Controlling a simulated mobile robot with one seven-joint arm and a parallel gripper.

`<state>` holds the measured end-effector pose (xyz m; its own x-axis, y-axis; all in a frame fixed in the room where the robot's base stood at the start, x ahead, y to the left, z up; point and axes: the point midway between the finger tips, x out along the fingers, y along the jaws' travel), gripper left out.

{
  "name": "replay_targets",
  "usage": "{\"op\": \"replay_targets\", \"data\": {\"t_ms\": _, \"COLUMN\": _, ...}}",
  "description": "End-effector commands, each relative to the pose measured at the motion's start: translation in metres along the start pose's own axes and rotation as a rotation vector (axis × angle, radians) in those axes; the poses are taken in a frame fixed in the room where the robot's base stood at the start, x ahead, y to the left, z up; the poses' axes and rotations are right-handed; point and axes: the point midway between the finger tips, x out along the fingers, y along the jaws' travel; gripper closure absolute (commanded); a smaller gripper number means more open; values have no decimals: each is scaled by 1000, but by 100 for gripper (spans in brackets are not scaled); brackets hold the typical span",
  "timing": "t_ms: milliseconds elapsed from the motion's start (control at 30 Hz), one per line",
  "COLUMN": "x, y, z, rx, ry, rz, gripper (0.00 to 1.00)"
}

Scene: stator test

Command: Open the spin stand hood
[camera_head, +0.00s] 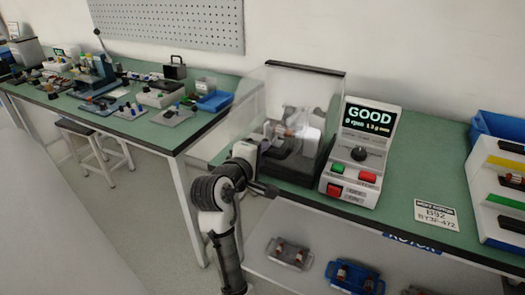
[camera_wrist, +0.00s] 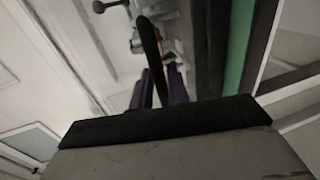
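The clear spin stand hood (camera_head: 305,88) with a dark top rim stands over the spin stand (camera_head: 290,160) on the green bench in the head view. It appears to be down, but my arm hides its lower front left corner. A rotor with copper parts (camera_head: 283,130) shows through the clear panels. My gripper (camera_head: 262,189) is at the front left of the stand, low by the bench edge; whether it touches the hood cannot be told. In the wrist view a dark finger (camera_wrist: 152,50) shows, and its opening cannot be judged.
A control box (camera_head: 352,155) reading GOOD, 0 rpm, stands right of the hood. A shelf with rotors (camera_head: 310,258) is below. Another bench (camera_head: 150,130) with parts is at left.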

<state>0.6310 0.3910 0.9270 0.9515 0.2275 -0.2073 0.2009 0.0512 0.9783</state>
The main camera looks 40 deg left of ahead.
Motion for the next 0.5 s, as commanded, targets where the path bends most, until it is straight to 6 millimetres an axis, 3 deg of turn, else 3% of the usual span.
{"op": "replay_targets", "data": {"t_ms": 367, "x": 6, "y": 0, "z": 0, "rx": 1, "ry": 1, "rz": 0, "gripper": 83}}
{"op": "replay_targets", "data": {"t_ms": 500, "x": 6, "y": 0, "z": 0, "rx": 1, "ry": 1, "rz": 0, "gripper": 100}}
